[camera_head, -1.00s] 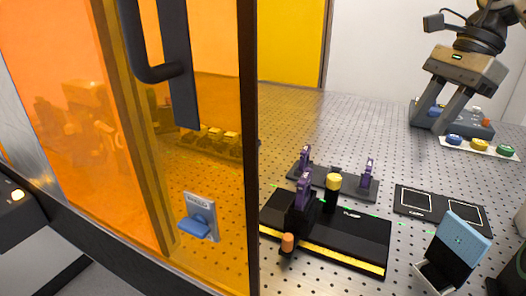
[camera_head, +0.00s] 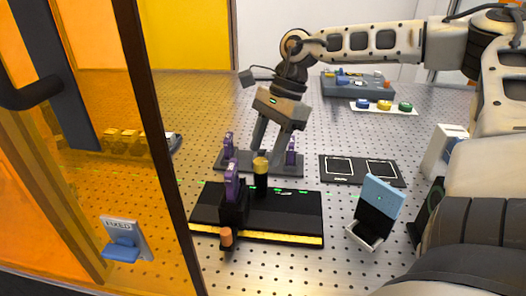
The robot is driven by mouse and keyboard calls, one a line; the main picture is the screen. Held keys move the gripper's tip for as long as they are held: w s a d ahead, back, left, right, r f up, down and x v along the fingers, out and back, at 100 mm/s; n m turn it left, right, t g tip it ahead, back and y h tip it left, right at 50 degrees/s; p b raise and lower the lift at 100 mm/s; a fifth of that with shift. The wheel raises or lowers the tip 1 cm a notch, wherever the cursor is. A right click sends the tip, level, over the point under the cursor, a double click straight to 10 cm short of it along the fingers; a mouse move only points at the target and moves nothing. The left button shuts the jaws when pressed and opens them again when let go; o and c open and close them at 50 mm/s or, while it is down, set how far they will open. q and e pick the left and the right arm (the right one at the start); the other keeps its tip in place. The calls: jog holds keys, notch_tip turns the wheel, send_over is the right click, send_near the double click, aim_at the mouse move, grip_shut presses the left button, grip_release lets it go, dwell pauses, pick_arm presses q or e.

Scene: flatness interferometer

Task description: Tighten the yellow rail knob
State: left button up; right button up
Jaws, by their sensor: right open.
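The yellow knob (camera_head: 261,164) is a short yellow cylinder on top of a black post. The post stands on a black rail base (camera_head: 290,215) with a yellow stripe along its front edge. My right gripper (camera_head: 270,150) reaches in from the right and points down, with its two fingers apart and nothing between them. The fingertips are just above and behind the yellow knob in the picture; I cannot tell if they touch it. My left gripper is not in view.
Purple-clipped mounts (camera_head: 231,180) stand close left of the knob, with an orange knob (camera_head: 226,238) in front. A black plate (camera_head: 362,170) and an open blue-lidded box (camera_head: 378,205) lie right. An orange panel door (camera_head: 130,120) with a dark frame edge bounds the left.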

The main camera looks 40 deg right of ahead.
aim_at(260, 164)
jog(key=shift+x, duration=1.2)
jog(key=c, duration=1)
